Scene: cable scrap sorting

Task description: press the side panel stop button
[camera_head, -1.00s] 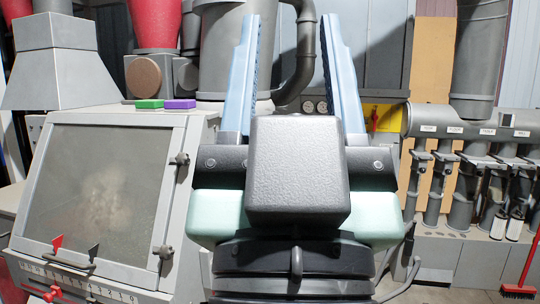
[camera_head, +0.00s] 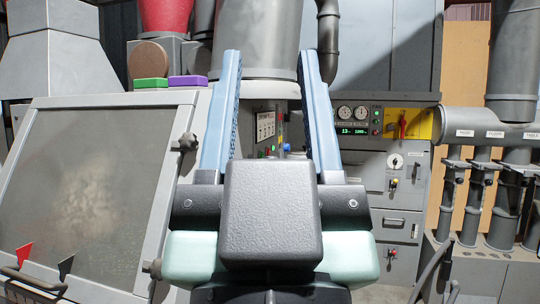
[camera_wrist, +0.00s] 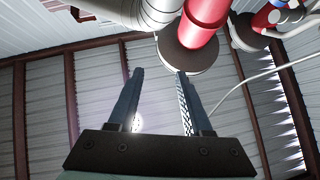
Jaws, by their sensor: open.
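My gripper (camera_head: 271,58) is open and empty, its two blue fingers pointing up in the head view. In the wrist view, my gripper (camera_wrist: 160,72) shows both fingers apart with nothing between them. Behind and between the fingers, in the head view, is a narrow grey side panel (camera_head: 265,128) with a white label and small coloured parts. I cannot tell which part is the stop button; my gripper hides some of the panel's surroundings.
A grey cabinet (camera_head: 398,170) behind on the right carries gauges, a lit display and a yellow plate (camera_head: 408,122) with a red handle. A windowed box (camera_head: 85,185) stands close on the left, with green (camera_head: 150,84) and purple (camera_head: 188,81) blocks on top. Pipes stand at right.

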